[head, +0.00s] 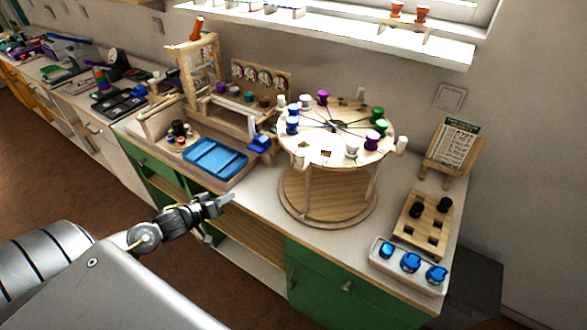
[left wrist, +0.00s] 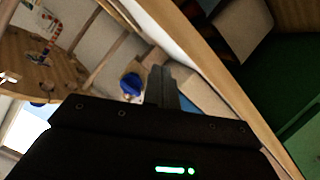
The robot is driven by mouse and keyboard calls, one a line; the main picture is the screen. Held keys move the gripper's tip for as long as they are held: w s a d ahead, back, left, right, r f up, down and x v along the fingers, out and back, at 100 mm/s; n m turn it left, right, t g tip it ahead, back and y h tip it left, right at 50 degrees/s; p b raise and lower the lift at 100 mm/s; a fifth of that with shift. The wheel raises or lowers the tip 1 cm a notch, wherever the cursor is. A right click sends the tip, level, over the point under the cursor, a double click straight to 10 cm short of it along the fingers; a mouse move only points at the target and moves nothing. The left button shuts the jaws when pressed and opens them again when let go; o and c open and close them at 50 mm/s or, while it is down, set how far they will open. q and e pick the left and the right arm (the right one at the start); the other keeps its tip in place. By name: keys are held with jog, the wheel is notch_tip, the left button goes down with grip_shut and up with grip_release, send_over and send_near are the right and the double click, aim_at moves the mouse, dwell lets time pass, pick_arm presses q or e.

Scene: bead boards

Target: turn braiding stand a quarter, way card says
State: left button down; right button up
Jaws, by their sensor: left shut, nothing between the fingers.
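The braiding stand (head: 322,150) is a round wooden top on posts over a round wooden base (head: 327,192). White, blue, purple and green bobbins sit around its rim, with dark cords running to the centre. The card (head: 455,143) leans upright on a wooden easel at the right; its print is too small to read. My left gripper (head: 226,201) is shut and empty, in front of the counter's edge and left of the stand, apart from it. In the left wrist view its fingers (left wrist: 161,88) are together. My right gripper is not in view.
A blue tray (head: 214,158) lies left of the stand, with a wooden frame (head: 196,70) behind it. At the right are a wooden block with black knobs (head: 424,222) and a white box with blue knobs (head: 408,262). The counter's front strip is clear.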

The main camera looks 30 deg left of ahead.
pick_arm(q)
jog(key=d+r+n+h, duration=0.3)
jog(key=d+r+n, duration=0.1)
jog(key=r, duration=0.4)
jog(key=d+r+n+t+h, duration=0.1)
jog(key=d+r+n+h, duration=0.2)
jog(key=d+r, duration=0.4)
jog(key=shift+s+d+r+n+t, duration=0.3)
jog(key=shift+r+n, duration=0.1)
jog(key=shift+r, duration=0.15)
jog(key=w+d+p, duration=0.3)
jog(key=w+d, duration=0.5)
jog(key=shift+d+p, duration=0.3)
jog(key=shift+p, duration=0.05)
jog(key=shift+s+d, duration=0.1)
jog(key=shift+d, duration=0.1)
